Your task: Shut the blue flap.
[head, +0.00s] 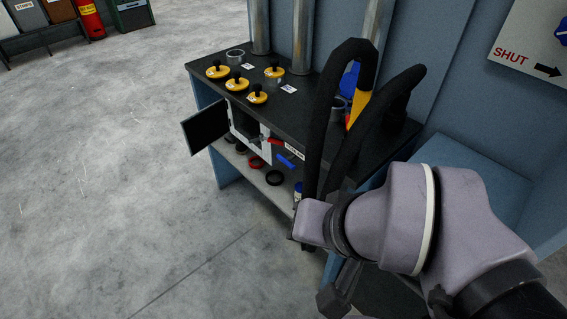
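No blue part in view can be firmly identified as the flap. A small blue handle (287,160) sticks out at the front of the bench, just below a red handle (275,141). A blue part (349,79) stands at the back of the bench, partly behind black hoses. Another blue part (562,35) is cut off at the right edge, on a white panel (533,40) marked "SHUT" with an arrow. My arm reaches in from the lower right, its wrist in front of the bench's right end.
The dark-topped bench (210,62) carries several yellow discs with black knobs (218,71). A dark door (206,126) hangs open at its front left. Rings lie on the lower shelf (237,160). Grey pipes (302,35) rise behind. The floor at left is clear.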

